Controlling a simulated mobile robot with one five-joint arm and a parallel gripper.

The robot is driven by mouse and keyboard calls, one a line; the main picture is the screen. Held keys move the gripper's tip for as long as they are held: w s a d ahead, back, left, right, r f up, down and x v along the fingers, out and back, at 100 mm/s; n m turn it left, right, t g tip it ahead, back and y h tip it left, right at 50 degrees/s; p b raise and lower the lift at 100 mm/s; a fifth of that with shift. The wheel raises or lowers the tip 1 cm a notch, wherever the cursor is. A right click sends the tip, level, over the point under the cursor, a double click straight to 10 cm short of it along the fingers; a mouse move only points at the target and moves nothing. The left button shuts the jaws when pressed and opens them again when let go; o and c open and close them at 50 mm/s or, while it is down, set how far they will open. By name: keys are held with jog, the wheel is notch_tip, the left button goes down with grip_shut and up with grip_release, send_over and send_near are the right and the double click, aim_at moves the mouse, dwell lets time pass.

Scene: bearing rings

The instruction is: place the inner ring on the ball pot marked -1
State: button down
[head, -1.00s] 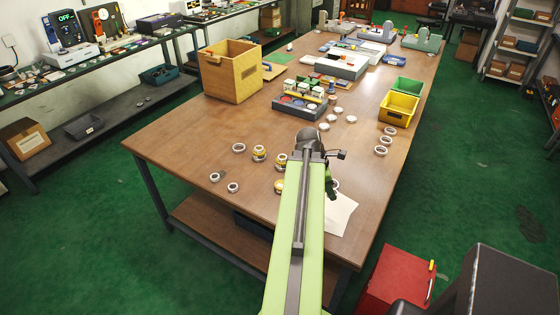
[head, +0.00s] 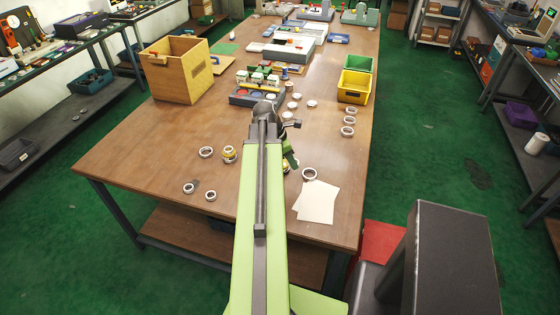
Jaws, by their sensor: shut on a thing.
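My gripper (head: 290,160) is at the far end of my green arm, over the near part of the wooden table. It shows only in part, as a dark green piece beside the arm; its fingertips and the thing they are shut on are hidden. Several loose rings lie on the table, among them a pale ring (head: 206,152), a yellowish stack (head: 229,154) and a ring by the paper (head: 309,174). A grey tray (head: 240,98) with small pots stands beyond the arm's end. The pots' marks are too small to read, so I cannot tell which is -1.
The wooden table (head: 140,150) has free room at its near left. A wooden box (head: 178,80) stands at left. Yellow (head: 353,88) and green bins stand at right, with several rings (head: 348,132) nearer. White paper sheets (head: 317,202) lie by the near right edge.

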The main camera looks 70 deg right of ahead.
jog(key=s+d+r+p, duration=0.2)
jog(key=s+d+r, duration=0.15)
jog(key=d, duration=0.25)
jog(key=w+f+b, duration=0.2)
jog(key=w, duration=0.1)
jog(key=w+d+f+b, duration=0.1)
jog(key=w+f+b, duration=0.4)
jog(key=w+f, duration=0.1)
jog(key=w, duration=0.1)
jog(key=shift+d, duration=0.4)
jog(key=shift+w+b, duration=0.35)
jog(key=shift+w, duration=0.1)
notch_tip(320, 180, down, 4)
jog(key=b, duration=0.4)
jog(key=shift+f, duration=0.25)
jog(key=shift+r, duration=0.25)
jog(key=shift+f, duration=0.25)
jog(key=c, duration=0.9)
grip_release()
jog(key=shift+r, duration=0.1)
